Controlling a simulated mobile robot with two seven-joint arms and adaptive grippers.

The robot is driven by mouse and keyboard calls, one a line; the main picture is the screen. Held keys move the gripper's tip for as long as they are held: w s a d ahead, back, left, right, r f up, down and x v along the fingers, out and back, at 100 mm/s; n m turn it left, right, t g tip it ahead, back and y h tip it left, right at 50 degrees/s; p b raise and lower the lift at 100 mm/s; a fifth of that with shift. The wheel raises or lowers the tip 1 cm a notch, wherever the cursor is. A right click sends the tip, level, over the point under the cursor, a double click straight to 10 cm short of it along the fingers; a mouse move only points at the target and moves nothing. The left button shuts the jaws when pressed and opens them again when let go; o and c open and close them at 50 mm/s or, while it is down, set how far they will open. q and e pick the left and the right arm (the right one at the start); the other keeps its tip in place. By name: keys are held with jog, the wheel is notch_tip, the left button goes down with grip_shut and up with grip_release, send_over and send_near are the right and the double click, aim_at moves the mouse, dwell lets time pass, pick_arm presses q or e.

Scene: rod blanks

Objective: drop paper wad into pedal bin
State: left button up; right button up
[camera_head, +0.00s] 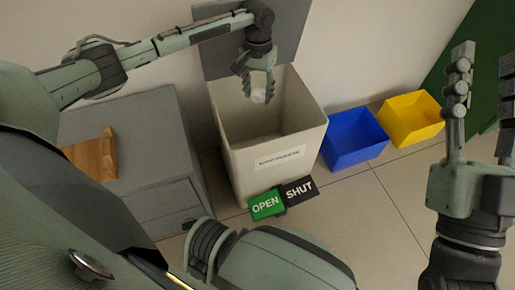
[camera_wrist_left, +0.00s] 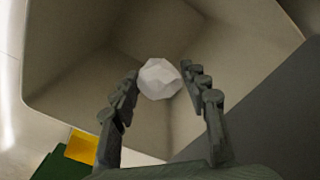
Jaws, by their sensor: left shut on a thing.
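My left gripper (camera_head: 258,92) is shut on the white, crumpled paper wad (camera_head: 258,96), holding it over the open mouth of the beige pedal bin (camera_head: 280,135). The bin's grey lid (camera_head: 222,45) stands raised against the wall. In the left wrist view, the paper wad (camera_wrist_left: 159,79) is between the fingertips of the left gripper (camera_wrist_left: 163,82), with the bin's inside walls (camera_wrist_left: 85,75) behind it. A green OPEN pedal (camera_head: 266,206) and a black SHUT pedal (camera_head: 299,190) are at the bin's foot. My right gripper (camera_head: 483,95) is open and empty at the far right.
A blue bin (camera_head: 354,140) and a yellow bin (camera_head: 410,118) are on the floor to the right. The tiled floor in front of them is clear.

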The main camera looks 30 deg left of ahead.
dwell(0.3)
pick_arm(q)
jog(key=o, duration=0.8)
jog(key=shift+o, duration=0.2)
notch_tip(320, 180, up, 8)
jog(key=shift+f, duration=0.25)
